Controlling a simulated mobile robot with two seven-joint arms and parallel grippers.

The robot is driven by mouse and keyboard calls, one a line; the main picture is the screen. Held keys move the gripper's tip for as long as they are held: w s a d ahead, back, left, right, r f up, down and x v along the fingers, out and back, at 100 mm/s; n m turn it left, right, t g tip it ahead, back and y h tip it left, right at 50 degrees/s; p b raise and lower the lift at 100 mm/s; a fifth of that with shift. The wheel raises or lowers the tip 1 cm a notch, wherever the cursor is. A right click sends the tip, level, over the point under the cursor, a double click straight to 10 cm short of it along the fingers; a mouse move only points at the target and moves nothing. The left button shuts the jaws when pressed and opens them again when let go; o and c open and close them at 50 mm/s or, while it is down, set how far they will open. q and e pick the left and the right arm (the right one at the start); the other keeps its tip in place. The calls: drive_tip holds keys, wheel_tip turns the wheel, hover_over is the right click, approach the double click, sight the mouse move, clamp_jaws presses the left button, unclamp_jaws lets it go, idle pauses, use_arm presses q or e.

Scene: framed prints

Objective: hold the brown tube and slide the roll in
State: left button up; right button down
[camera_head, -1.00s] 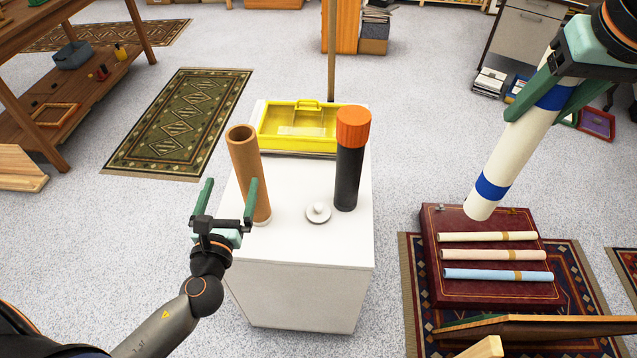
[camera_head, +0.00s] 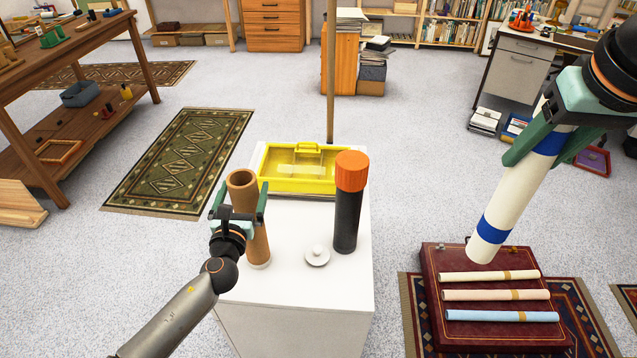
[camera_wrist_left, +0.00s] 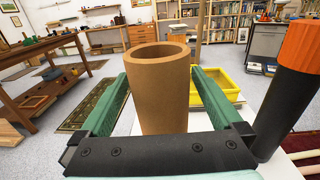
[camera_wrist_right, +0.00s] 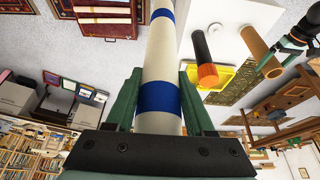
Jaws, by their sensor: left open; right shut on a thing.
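The brown tube (camera_head: 257,245) stands upright and open-topped on the white cabinet. My left gripper (camera_head: 238,205) is open, with its green fingers on either side of the tube's upper part. The left wrist view shows the tube (camera_wrist_left: 160,95) between the two fingers, with a gap visible on the left side. My right gripper (camera_head: 545,140) is shut on the cream roll with blue bands (camera_head: 505,210). The roll hangs tilted, its lower end out over the red case, well right of the tube. The right wrist view shows the roll (camera_wrist_right: 158,60) between the fingers.
A black tube with an orange cap (camera_head: 347,215) and a white lid (camera_head: 317,256) stand on the white cabinet (camera_head: 300,295). A yellow tray (camera_head: 292,182) lies behind them. Several thinner rolls lie on the red case (camera_head: 435,262).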

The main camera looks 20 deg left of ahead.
use_arm(q)
drive_tip(key=shift+c, duration=0.4)
drive_tip(key=c, duration=1.5)
drive_tip(key=o, duration=1.6)
